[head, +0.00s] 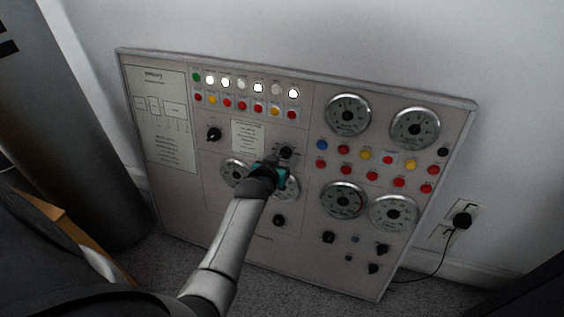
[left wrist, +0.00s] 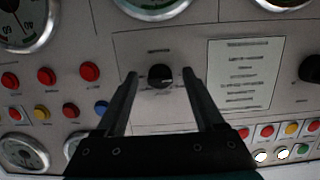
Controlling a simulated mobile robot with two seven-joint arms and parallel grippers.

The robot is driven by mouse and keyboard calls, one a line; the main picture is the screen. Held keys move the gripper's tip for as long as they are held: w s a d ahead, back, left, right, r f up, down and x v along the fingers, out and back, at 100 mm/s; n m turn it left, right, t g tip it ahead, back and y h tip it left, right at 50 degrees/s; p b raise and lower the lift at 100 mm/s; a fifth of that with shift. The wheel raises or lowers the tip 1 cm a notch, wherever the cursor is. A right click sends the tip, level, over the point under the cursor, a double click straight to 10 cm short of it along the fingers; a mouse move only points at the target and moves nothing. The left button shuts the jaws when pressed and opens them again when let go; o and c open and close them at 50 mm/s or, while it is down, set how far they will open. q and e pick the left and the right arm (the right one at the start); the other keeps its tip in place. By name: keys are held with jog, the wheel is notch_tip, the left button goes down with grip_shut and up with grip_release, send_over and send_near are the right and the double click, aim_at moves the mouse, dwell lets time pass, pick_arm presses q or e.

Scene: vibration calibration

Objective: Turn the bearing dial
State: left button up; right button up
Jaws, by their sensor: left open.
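A control panel (head: 310,222) leans against the wall and carries several black knobs and round gauges. My left gripper (head: 279,158) is at the panel's middle, in front of a small black knob (head: 286,152). In the left wrist view this black knob (left wrist: 161,76) sits between the two open fingers, with a gap on each side. The fingers do not visibly pinch it. The label above the knob is too small to read, so I cannot tell whether it is the bearing dial. My right gripper is not in view.
Another black knob (head: 213,134) is left of a printed card (head: 248,136). Rows of coloured buttons and lamps run along the panel's top. Gauges, including one (head: 348,115), fill the right side. A plug (head: 462,220) with a cable is in the wall at right.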

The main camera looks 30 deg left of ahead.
pick_arm(q)
jog(key=shift+c, duration=0.2)
grip_shut()
dwell(0.5)
